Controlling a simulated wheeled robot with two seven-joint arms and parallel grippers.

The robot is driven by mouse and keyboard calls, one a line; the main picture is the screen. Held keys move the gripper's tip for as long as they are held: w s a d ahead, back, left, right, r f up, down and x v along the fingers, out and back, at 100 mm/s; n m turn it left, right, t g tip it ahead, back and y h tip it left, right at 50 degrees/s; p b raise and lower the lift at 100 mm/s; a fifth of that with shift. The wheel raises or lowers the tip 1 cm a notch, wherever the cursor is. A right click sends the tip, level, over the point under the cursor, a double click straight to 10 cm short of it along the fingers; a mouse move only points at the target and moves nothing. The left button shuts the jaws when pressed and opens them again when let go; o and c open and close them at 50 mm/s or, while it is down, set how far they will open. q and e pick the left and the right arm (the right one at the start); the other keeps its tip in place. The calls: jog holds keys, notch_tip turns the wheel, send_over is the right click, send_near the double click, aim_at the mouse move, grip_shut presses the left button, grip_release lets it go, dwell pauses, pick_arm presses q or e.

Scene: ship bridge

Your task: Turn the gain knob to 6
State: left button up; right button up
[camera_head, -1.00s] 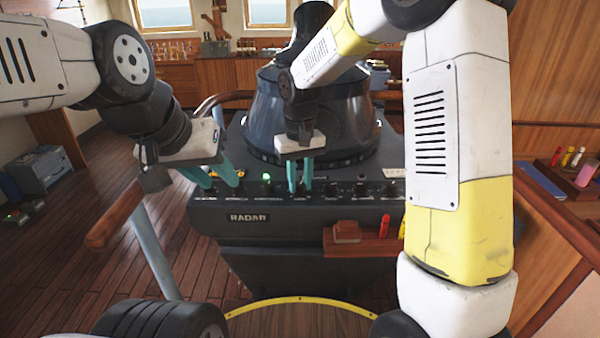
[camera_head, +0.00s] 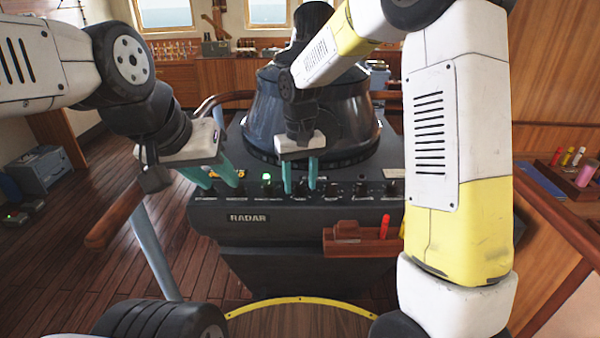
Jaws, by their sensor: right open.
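The radar console (camera_head: 215,218) has a row of small dark knobs along its front panel. The labels are too small to read, so I cannot tell which is the gain knob or where it points. My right gripper (camera_head: 300,188) is open, its teal fingers pointing down at the panel. One dark knob (camera_head: 301,189) shows between or just behind the fingertips; contact cannot be told. My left gripper (camera_head: 221,183) is open, with its fingers apart over the left end of the panel, partly covering the controls there.
A green lamp (camera_head: 267,177) glows on the panel. The dark radar hood (camera_head: 262,122) rises behind the knobs. A small wooden tray (camera_head: 372,247) with a red marker (camera_head: 385,227) juts from the front. A wooden handrail (camera_head: 115,215) lies at left. My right arm blocks the view at right.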

aim_at(300, 184)
jog(key=shift+r, duration=0.1)
notch_tip(300, 184, up, 8)
jog(key=shift+f, duration=0.2)
dwell(0.3)
